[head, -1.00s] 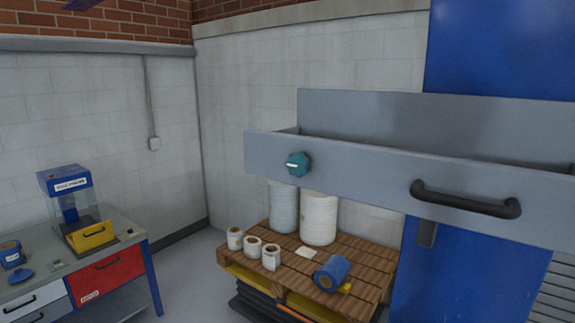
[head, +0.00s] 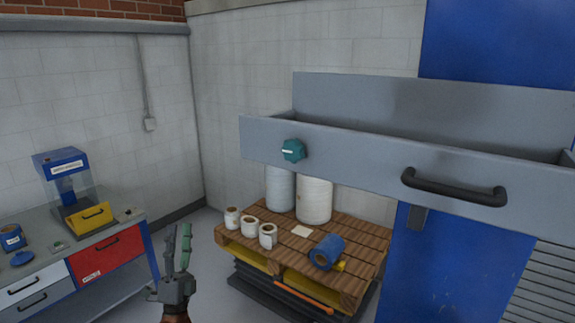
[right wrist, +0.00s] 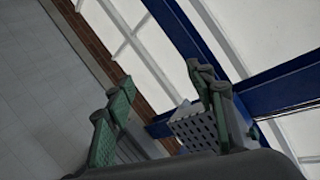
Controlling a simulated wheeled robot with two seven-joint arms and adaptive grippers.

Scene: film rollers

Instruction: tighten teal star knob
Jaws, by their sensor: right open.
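The teal star knob (head: 293,150) sits on the front face of a grey drawer (head: 340,152), near its left end, with a light mark across it. My right gripper (head: 178,240) is raised at the lower middle-left of the head view, below and left of the knob and well apart from it. It points upward. In the right wrist view its two green-padded fingers (right wrist: 160,105) are spread with nothing between them. The knob does not show in the right wrist view. My left gripper is not in view.
The drawer juts from a blue cabinet (head: 480,40) and has a black handle (head: 455,188). A workbench (head: 110,215) with a blue-topped machine (head: 65,180) is at left.

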